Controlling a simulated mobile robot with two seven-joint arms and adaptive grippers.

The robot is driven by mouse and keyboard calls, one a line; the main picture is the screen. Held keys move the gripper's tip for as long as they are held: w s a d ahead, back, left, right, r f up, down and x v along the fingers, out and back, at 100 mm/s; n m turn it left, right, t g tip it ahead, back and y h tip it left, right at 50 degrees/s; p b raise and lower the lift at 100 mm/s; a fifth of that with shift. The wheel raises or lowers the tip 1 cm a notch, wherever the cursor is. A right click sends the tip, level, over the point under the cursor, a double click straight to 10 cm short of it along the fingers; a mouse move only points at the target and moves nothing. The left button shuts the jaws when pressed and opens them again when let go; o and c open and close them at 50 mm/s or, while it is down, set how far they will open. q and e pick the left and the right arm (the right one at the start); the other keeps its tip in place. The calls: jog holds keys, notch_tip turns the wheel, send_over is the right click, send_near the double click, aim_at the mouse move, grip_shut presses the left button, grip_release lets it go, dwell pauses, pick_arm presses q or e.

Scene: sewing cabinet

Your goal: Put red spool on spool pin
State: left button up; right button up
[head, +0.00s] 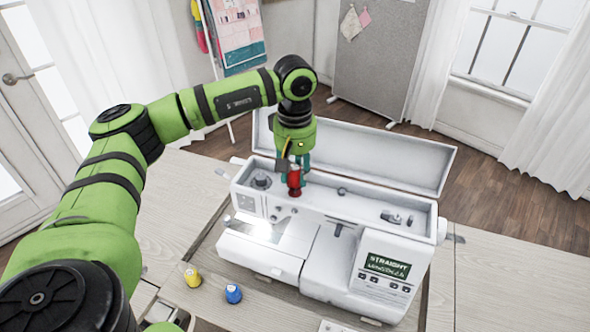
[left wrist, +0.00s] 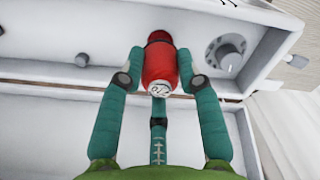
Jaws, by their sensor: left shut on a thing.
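My left gripper (head: 300,164) is shut on the red spool (head: 294,181), above the open top of the white sewing machine (head: 345,215). In the left wrist view its teal fingers (left wrist: 160,66) press the red spool (left wrist: 159,70) from both sides. The spool's pale end faces the camera, and a darker red end lies toward the machine. I cannot clearly make out the spool pin, nor whether the spool touches the machine's top. My right gripper is out of view.
The machine's lid (head: 360,160) stands open behind. A dial (head: 261,181) is left of the spool, and a small knob (head: 342,191) is right. A yellow spool (head: 192,278) and a blue spool (head: 233,294) stand on the table in front.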

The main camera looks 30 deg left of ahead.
pick_arm(q)
jog(key=shift+f, duration=0.2)
jog(key=shift+f+b, duration=0.5)
jog(key=shift+b, duration=0.05)
jog(key=o, duration=0.9)
jog(key=shift+r, duration=0.1)
notch_tip(320, 180, up, 12)
jog(key=shift+s, duration=0.1)
dwell(0.4)
